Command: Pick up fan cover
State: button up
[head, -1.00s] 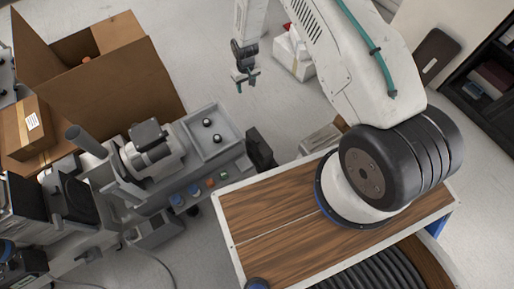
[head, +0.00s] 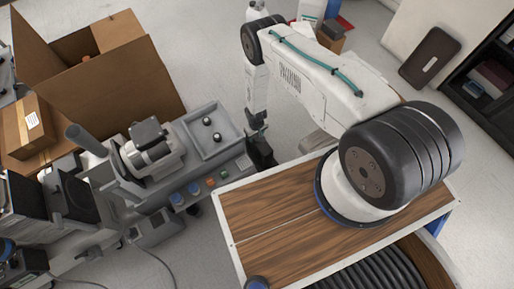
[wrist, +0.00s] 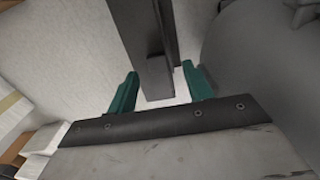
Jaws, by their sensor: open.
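A dark, flat, upright piece, which looks like the fan cover (head: 262,152), stands at the right end of the grey compressor machine (head: 178,158) in the head view. My gripper (head: 257,122) points down just above it. In the wrist view a dark grey slab, probably the same cover (wrist: 147,40), runs between the two green fingertips of my gripper (wrist: 160,86). The fingers are open, one on each side of it, with gaps showing. I cannot tell how far down they reach over it.
A grey tray (head: 232,149) with two dark knobs lies left of the gripper. An open cardboard box (head: 150,90) stands at the upper left. The wood-topped surface (head: 255,215) bears my arm's base. Floor is clear between the box and the arm.

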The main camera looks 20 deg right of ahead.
aim_at(257, 139)
notch_tip(257, 139, down, 3)
jog(key=shift+d+f, duration=0.15)
jog(key=shift+f, duration=0.05)
grip_shut()
jog(key=shift+r, duration=0.15)
